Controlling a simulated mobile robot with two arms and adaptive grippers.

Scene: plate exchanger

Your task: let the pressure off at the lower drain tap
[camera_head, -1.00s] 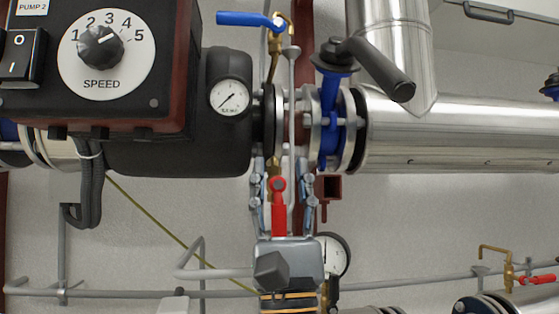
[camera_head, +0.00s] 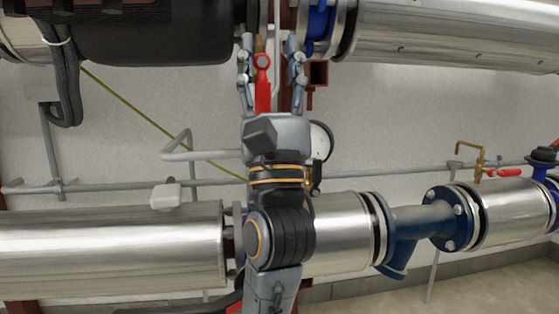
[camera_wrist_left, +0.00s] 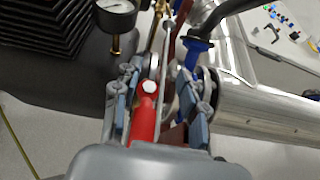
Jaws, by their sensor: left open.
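A tap with a red lever (camera_head: 263,85) hangs below the upper pipe in the head view. Its lever points down, and its pivot and brass body show just above. My left gripper (camera_head: 270,62) is open and points up, with one finger on each side of the red lever. The left wrist view also shows the red lever (camera_wrist_left: 146,112) between the spread fingers, with gaps beside it; the gripper's palm hides its lower end. A second tap with a red lever (camera_head: 503,173) and a bent brass pipe sits at the lower right, away from the gripper. My right gripper is not in view.
A round gauge (camera_head: 320,141) is partly hidden behind my left wrist. A silver pipe (camera_head: 110,245) runs behind my forearm, and a blue strainer (camera_head: 425,225) stands right of it. In the wrist view, another gauge (camera_wrist_left: 116,12) and a dark pump housing are at the left.

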